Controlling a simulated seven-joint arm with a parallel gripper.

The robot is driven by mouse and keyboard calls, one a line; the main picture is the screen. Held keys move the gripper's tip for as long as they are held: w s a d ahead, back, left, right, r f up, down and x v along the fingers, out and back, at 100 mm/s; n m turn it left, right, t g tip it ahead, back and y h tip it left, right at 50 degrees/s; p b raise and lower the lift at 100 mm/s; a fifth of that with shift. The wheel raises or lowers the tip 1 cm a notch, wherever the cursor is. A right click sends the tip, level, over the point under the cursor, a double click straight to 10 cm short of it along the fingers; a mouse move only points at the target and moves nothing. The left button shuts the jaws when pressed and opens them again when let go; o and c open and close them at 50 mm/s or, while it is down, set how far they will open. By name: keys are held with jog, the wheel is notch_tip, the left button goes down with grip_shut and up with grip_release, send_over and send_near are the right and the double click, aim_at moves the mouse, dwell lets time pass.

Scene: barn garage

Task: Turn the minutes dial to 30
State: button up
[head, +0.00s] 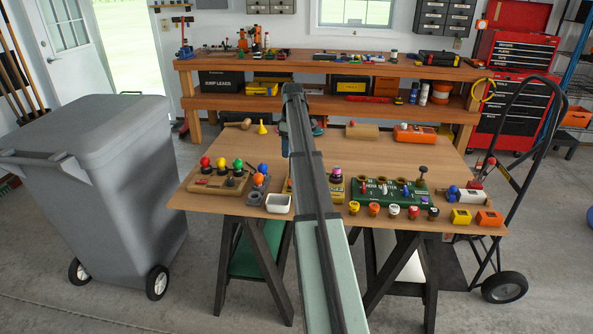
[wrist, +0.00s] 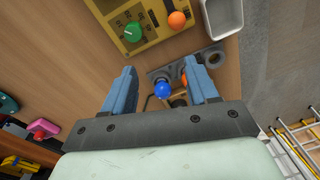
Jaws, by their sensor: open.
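A yellow box (wrist: 160,40) with a round green dial (wrist: 132,31) and an orange ball-shaped knob (wrist: 178,19) lies at the top of the wrist view. In the head view my arm hides most of this box; only a strip of yellow (head: 335,188) shows beside the arm. My gripper (wrist: 159,67) is open and empty, its two blue fingers spread above the table. The green dial is beyond the fingertips, apart from them.
A blue knob (wrist: 162,90) on a grey base shows between the fingers. A white tray (wrist: 222,16) stands near the table edge. Right of my arm are a green panel (head: 377,193) and several small coloured pieces. The middle of the table (head: 390,158) is mostly clear.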

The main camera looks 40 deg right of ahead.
jog(key=d+r, duration=0.2)
jog(key=d, duration=0.2)
jog(key=shift+h, duration=0.3)
jog(key=f, duration=1.3)
jog(key=shift+w+a+f, duration=0.15)
jog(key=shift+w+f, duration=0.15)
jog(key=shift+f, duration=0.05)
jog(key=shift+c, duration=0.2)
jog(key=c, duration=1)
